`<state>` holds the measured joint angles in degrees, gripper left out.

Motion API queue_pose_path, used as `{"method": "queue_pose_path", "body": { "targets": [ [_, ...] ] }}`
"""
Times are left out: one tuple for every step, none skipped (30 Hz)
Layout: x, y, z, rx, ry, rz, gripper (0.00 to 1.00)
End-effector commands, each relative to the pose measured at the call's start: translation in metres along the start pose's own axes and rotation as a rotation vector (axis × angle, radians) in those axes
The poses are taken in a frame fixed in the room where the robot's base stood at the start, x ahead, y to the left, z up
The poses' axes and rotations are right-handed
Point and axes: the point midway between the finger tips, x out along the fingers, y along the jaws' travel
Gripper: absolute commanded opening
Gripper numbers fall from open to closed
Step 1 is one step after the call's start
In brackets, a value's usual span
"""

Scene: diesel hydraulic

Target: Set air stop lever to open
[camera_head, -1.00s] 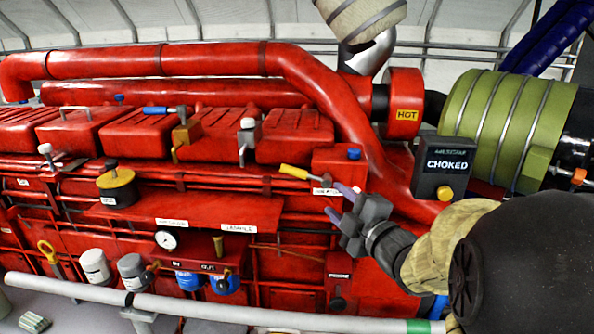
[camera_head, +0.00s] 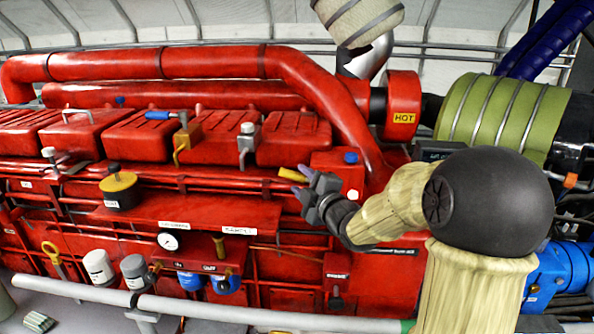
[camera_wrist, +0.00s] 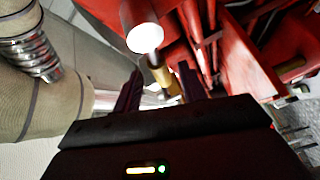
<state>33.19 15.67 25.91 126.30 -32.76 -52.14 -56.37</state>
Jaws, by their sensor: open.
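A lever with a yellow handle (camera_head: 289,173) sits on the red engine, just left of the small block with the blue cap. Its label cannot be read now. My gripper (camera_head: 296,184) is open, its purple fingertips close to the handle, and it hides the lever's right end. In the wrist view, a yellowish handle (camera_wrist: 158,74) shows between and beyond the two dark fingers of my gripper (camera_wrist: 160,80). I cannot tell whether a finger touches it.
The red engine (camera_head: 230,211) fills the middle. A blue-handled lever (camera_head: 160,115) and a yellow-topped pot (camera_head: 118,189) lie to the left. A white rail (camera_head: 230,313) runs across the front. A pale round-ended part (camera_wrist: 143,38) is near the fingers in the wrist view.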

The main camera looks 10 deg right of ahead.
Motion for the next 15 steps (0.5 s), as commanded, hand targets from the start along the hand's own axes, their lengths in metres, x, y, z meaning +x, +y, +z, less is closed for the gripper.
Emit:
{"method": "queue_pose_path", "body": {
  "targets": [
    [0.010,0.001,-0.001,0.003,0.003,-0.002,0.41],
    [0.015,0.001,-0.002,0.003,0.003,-0.002,0.41],
    [0.021,0.001,-0.002,0.003,0.003,-0.002,0.41],
    [0.026,0.001,-0.002,0.003,0.004,-0.001,0.41],
    [0.030,0.001,-0.002,0.003,0.004,-0.001,0.41],
    [0.035,0.001,-0.002,0.002,0.002,-0.002,0.41],
    [0.038,0.001,-0.002,0.002,0.002,-0.001,0.41],
    [0.041,0.001,-0.002,0.002,0.002,-0.001,0.41],
    [0.043,0.000,-0.002,0.002,0.003,-0.002,0.41],
    [0.045,0.000,-0.002,0.001,0.003,-0.002,0.41],
    [0.046,0.000,-0.002,0.000,0.003,-0.001,0.41],
    [0.048,0.000,-0.002,0.000,0.003,-0.001,0.41],
    [0.048,0.000,-0.002,-0.001,0.003,-0.001,0.41],
    [0.048,0.000,-0.002,-0.001,0.003,-0.001,0.41],
    [0.048,0.000,-0.002,-0.001,0.003,-0.001,0.41]
  ]
}}
